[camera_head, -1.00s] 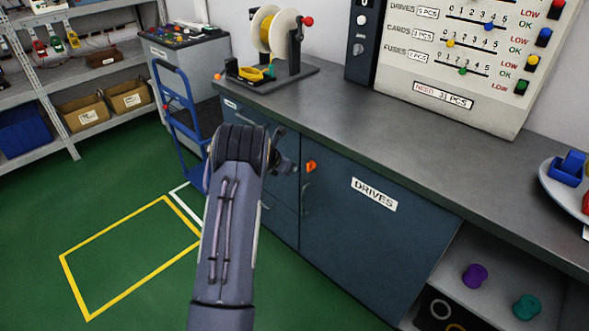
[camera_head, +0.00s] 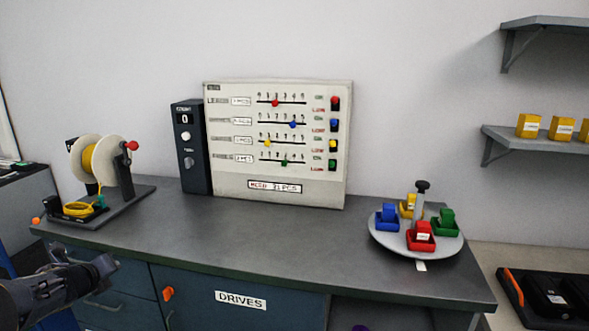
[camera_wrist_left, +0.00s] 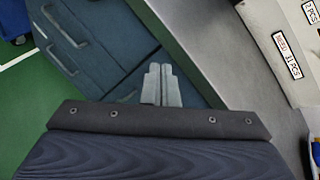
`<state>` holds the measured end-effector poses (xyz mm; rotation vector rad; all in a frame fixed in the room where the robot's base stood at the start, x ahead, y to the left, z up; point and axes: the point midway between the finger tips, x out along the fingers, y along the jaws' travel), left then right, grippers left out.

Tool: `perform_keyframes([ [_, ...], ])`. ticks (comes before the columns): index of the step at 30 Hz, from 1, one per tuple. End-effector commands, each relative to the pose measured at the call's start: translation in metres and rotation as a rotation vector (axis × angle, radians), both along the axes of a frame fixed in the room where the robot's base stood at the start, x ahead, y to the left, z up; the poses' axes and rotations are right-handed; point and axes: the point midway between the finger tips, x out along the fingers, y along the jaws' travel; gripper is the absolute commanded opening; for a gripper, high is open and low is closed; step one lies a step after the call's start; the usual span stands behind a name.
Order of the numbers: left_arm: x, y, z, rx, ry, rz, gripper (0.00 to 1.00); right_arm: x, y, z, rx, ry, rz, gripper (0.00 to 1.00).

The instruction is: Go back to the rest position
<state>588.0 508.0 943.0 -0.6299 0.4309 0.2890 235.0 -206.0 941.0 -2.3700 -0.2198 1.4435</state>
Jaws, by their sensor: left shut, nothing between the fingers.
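My left gripper (camera_head: 103,266) comes in at the lower left of the head view, in front of the workbench cabinet (camera_head: 130,300). It also shows in the left wrist view (camera_wrist_left: 161,72), where its two fingertips are together with nothing between them. The fingers appear in front of the blue cabinet front and below the grey bench edge in that view. My right gripper is in neither view.
The bench (camera_head: 250,235) carries a wire spool stand (camera_head: 103,165), a dark control box (camera_head: 188,145), a slider board (camera_head: 278,145) and a round turntable (camera_head: 380,240) with coloured bins. An orange latch (camera_head: 168,293) sits beside the DRIVES label (camera_head: 240,300). The bench middle is clear.

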Motion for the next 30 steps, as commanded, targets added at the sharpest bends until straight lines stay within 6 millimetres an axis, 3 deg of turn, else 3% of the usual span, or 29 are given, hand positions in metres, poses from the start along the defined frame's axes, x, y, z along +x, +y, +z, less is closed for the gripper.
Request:
perform_keyframes([
  [1,-0.018,-0.004,0.040,-0.175,-0.078,0.161,0.00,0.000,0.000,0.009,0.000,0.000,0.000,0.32],
  [3,-0.047,-0.012,0.068,-0.451,-0.155,0.385,0.00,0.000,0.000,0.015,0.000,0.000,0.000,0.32],
  [6,-0.097,-0.038,0.090,-0.860,-0.210,0.675,0.00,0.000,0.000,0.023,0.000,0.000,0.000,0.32],
  [8,-0.129,-0.064,0.093,-1.102,-0.204,0.834,0.00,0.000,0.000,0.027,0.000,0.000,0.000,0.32],
  [12,-0.205,-0.140,0.084,-1.577,-0.086,1.172,0.00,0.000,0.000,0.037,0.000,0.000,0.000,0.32],
  [15,-0.253,-0.195,0.073,-1.801,0.050,1.377,0.00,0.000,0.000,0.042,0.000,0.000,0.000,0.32],
  [18,-0.295,-0.241,0.063,-1.941,0.191,1.555,0.00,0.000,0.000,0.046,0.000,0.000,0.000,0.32],
  [22,-0.333,-0.281,0.053,-2.025,0.334,1.725,0.00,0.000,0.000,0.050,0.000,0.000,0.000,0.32],
  [25,-0.348,-0.297,0.049,-2.049,0.396,1.796,0.00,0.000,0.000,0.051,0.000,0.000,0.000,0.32],
  [30,-0.353,-0.302,0.047,-2.056,0.421,1.826,0.00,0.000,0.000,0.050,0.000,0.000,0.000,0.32],
])
